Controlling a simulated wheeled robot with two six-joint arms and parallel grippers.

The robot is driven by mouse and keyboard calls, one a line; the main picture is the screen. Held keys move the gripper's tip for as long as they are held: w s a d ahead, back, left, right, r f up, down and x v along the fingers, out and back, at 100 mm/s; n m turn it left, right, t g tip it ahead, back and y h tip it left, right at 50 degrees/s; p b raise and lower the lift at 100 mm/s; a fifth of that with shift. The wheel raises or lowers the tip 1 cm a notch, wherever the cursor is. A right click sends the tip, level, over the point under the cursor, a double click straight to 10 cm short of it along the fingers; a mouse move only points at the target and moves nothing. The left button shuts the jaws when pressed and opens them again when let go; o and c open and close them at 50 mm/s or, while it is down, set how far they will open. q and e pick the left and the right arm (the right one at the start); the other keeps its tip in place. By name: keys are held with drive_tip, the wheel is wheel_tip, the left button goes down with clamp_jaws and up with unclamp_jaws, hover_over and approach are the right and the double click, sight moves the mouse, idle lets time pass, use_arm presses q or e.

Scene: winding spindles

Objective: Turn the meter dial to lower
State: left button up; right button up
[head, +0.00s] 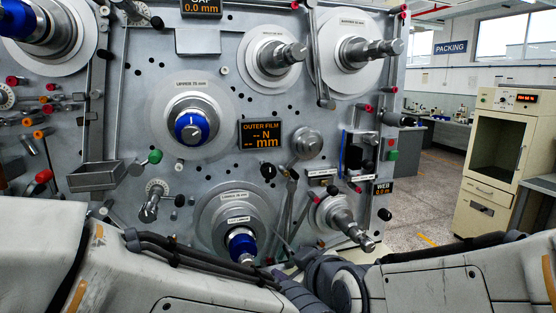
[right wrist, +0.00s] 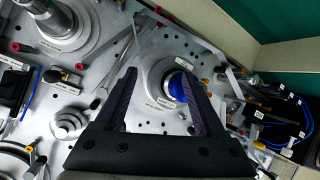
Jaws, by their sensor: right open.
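A small display marked WEB (head: 383,189) reads 0.0 m at the lower right. In the right wrist view my right gripper (right wrist: 157,75) has its two black fingers apart, with nothing held. A blue-ended spindle (right wrist: 179,87) shows behind and between the fingers; it also shows in the head view (head: 241,244). My left gripper is not in view.
Several spindles stick out of the panel, including one with a blue core (head: 192,126) and a bare metal one (head: 343,220). An outer film display (head: 261,134) shows dashes. A metal tray (head: 95,176) juts out at left. Open floor and a cream cabinet (head: 500,150) lie right.

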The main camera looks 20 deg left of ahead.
sight(270, 172)
drive_tip(key=w+a+r+n+t+y+p, duration=0.1)
drive_tip(key=w+a+r+t, duration=0.15)
drive_tip(key=r, duration=0.45)
drive_tip(key=w+a+r+n+t+y+p, duration=0.1)
drive_tip(key=w+a+r+t+p, duration=0.15)
drive_tip(key=r, duration=0.35)
drive_tip(key=shift+t, duration=0.3)
drive_tip(key=p+x, duration=0.1)
drive_tip(key=x, duration=0.2)
drive_tip(key=p+x, duration=0.1)
drive_tip(key=x, duration=0.2)
drive_tip(key=p+x, duration=0.1)
drive_tip(key=x, duration=0.2)
drive_tip(key=shift+w+d+r, duration=0.15)
drive_tip(key=shift+w+r, duration=0.1)
drive_tip(key=shift+r, duration=0.1)
drive_tip(key=shift+w+a+f+p, duration=0.15)
drive_tip(key=shift+w+a+p, duration=0.1)
drive_tip(key=shift+w+p, duration=0.15)
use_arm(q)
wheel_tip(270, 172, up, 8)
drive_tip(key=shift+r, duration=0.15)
use_arm(e)
clamp_jaws()
